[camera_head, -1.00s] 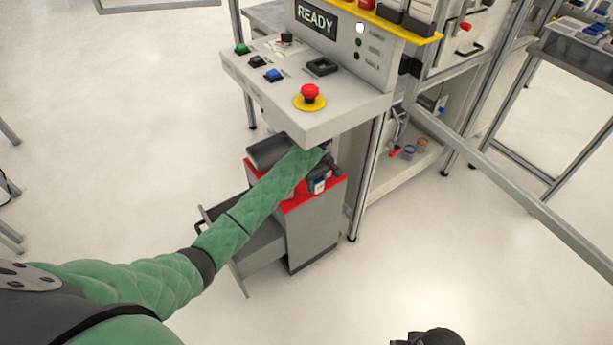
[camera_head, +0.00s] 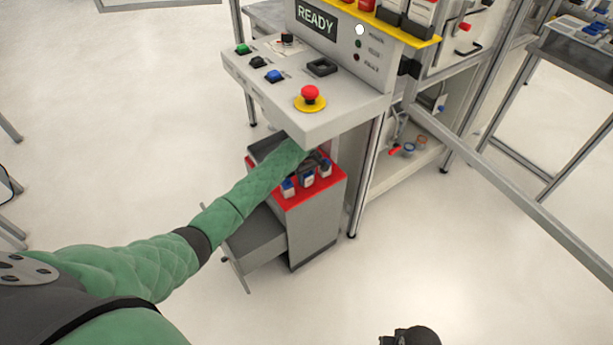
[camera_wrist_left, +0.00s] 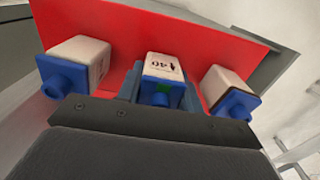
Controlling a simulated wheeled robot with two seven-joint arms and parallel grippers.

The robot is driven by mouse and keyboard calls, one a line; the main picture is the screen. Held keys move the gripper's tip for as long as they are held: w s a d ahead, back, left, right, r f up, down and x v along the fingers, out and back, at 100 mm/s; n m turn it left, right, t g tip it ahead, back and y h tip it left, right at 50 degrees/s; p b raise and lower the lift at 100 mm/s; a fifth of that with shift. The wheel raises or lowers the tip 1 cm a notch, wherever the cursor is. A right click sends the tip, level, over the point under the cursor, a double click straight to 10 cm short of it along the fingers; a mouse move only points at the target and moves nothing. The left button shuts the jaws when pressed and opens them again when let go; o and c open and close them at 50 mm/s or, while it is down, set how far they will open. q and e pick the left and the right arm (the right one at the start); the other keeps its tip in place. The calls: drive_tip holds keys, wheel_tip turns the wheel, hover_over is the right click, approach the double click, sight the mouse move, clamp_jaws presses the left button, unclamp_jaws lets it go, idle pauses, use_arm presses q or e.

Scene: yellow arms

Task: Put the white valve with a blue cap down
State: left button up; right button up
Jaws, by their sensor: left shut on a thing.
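My left gripper (camera_wrist_left: 160,98) is shut on a white valve with a blue cap (camera_wrist_left: 163,69), which sits between its fingers in the left wrist view. The held valve is over the red top of a grey cabinet; I cannot tell whether it touches the surface. Two similar white valves with blue caps are to either side of it, one on the left (camera_wrist_left: 78,60) and one on the right (camera_wrist_left: 228,92). In the head view the left gripper (camera_head: 312,165) is partly hidden under the console. A dark part at the bottom edge (camera_head: 412,336) may be my right gripper; its jaws cannot be made out.
The red-topped grey cabinet (camera_head: 318,224) has an open drawer (camera_head: 258,240) on its left. A console (camera_head: 290,95) with buttons overhangs it. A metal post (camera_head: 363,195) and a shelf frame stand close on the right.

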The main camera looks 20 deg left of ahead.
use_arm(q)
drive_tip(key=o, duration=1)
drive_tip(key=shift+f, duration=0.1)
